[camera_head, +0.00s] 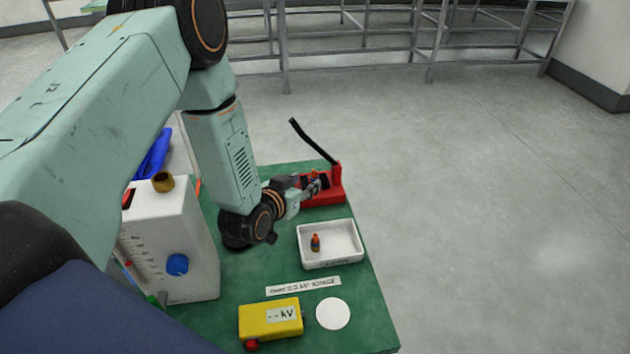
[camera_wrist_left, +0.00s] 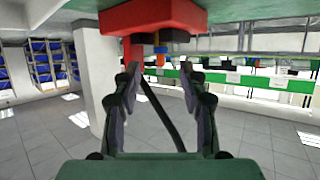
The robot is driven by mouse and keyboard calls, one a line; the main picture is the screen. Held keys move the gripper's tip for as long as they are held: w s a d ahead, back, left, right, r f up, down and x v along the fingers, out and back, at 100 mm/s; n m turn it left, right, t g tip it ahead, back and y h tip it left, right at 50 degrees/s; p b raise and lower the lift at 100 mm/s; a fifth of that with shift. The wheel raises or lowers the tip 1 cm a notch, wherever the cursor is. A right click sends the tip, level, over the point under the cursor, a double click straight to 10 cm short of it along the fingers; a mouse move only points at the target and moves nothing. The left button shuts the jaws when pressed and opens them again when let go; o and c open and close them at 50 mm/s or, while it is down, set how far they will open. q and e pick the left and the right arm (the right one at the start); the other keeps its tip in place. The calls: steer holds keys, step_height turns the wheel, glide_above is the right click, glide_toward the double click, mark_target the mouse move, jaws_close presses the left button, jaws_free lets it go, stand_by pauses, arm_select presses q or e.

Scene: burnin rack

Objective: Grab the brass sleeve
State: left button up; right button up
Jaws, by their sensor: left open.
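A short brass sleeve (camera_head: 162,182) stands upright on top of the white box (camera_head: 175,245), left of my left forearm in the head view. My left gripper (camera_head: 316,183) is at the red fixture (camera_head: 335,184) near the far right edge of the table, well apart from the sleeve. In the left wrist view its two fingers (camera_wrist_left: 160,75) are spread with a gap between them. The red fixture (camera_wrist_left: 152,16) shows above them there, with a small dark and orange part (camera_wrist_left: 160,48) under it. I cannot tell whether a finger touches that part.
A black lever (camera_head: 312,141) rises from the red fixture. A white tray (camera_head: 330,264) holds a small orange-brown part (camera_head: 315,243). A yellow kV box (camera_head: 270,319), a white disc (camera_head: 333,314) and a label strip (camera_head: 303,286) lie on the green table (camera_head: 365,310). Floor is clear at right.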

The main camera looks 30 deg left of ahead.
mark_target(313, 174)
arm_select(q)
steer(key=x, duration=0.4)
steer(key=shift+w+a+r, duration=0.1)
steer(key=shift+w+r, duration=0.05)
steer(key=shift+r, duration=0.2)
steer(key=shift+w+f, duration=0.25)
steer(key=shift+w, duration=0.35)
steer(key=shift+s+r, duration=0.1)
steer(key=shift+s, duration=0.1)
steer(key=c, duration=0.4)
steer(key=shift+w, duration=0.1)
jaws_close()
steer(key=shift+r, duration=0.1)
